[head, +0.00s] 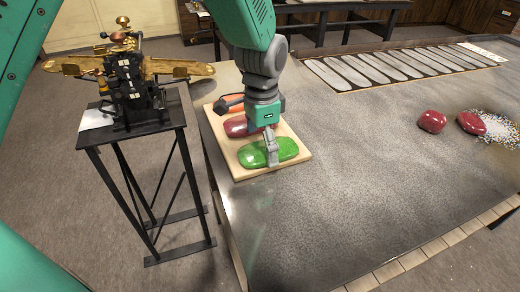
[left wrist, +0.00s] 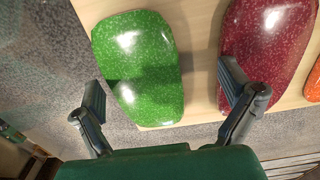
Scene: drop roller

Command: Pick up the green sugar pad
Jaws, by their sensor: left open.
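The green sugar pad (head: 287,149) is a glossy, speckled oval lying on a pale wooden board (head: 300,163) at the near left of the grey table. My left gripper (head: 271,158) is above it and partly covers it in the head view. In the left wrist view the green pad (left wrist: 138,66) shows between and beyond the open fingers of the gripper (left wrist: 170,100). The left finger is by the pad's lower left edge, and the right finger overlaps the neighbouring red pad (left wrist: 268,40). Nothing is held. My right gripper is not in view.
An orange pad (head: 236,99) lies at the board's far side. Two red lumps (head: 432,121) and a white granular pile (head: 497,128) are at right. A brass machine on a black stand (head: 135,130) is left of the table. The table's middle is clear.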

